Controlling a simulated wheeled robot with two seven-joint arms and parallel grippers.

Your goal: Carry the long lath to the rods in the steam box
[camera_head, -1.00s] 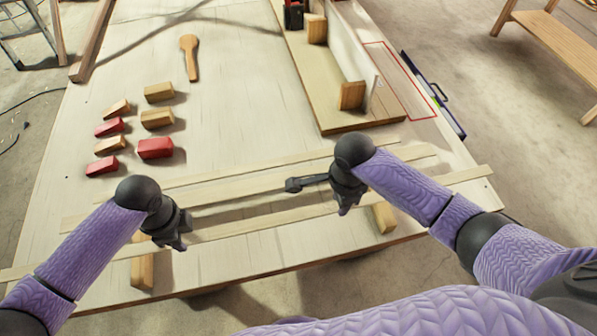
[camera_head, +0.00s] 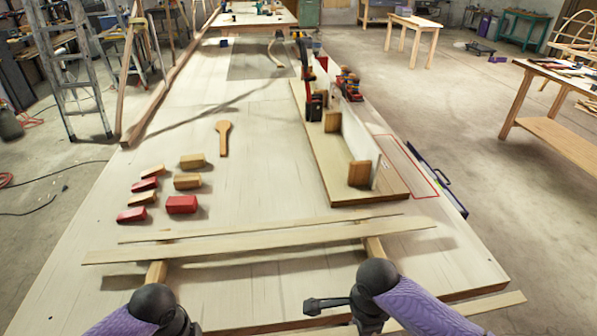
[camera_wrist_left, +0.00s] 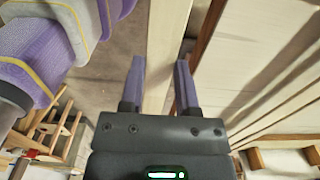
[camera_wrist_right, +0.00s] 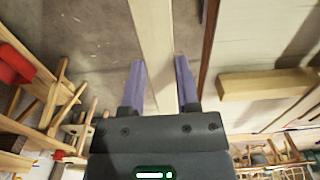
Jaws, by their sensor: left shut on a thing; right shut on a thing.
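The long lath (camera_head: 485,305) is a pale, thin strip across the bottom of the head view, along the table's near edge. My right gripper (camera_head: 370,324) is shut on it; the right wrist view shows the lath (camera_wrist_right: 153,40) between the fingers (camera_wrist_right: 160,85). My left gripper (camera_head: 182,328) is shut on the same lath at the left; the left wrist view shows the lath (camera_wrist_left: 166,50) between the fingers (camera_wrist_left: 161,82). The lath's left end is hidden or out of view. I cannot make out a steam box or rods.
Another wide lath (camera_head: 260,242) lies across two wooden blocks, with a thinner strip (camera_head: 350,218) behind it. Small red and tan blocks (camera_head: 181,204), a wooden paddle (camera_head: 223,138) and a clamped fixture board (camera_head: 375,197) occupy the table. A side table (camera_head: 560,85) stands right. Floor between is open.

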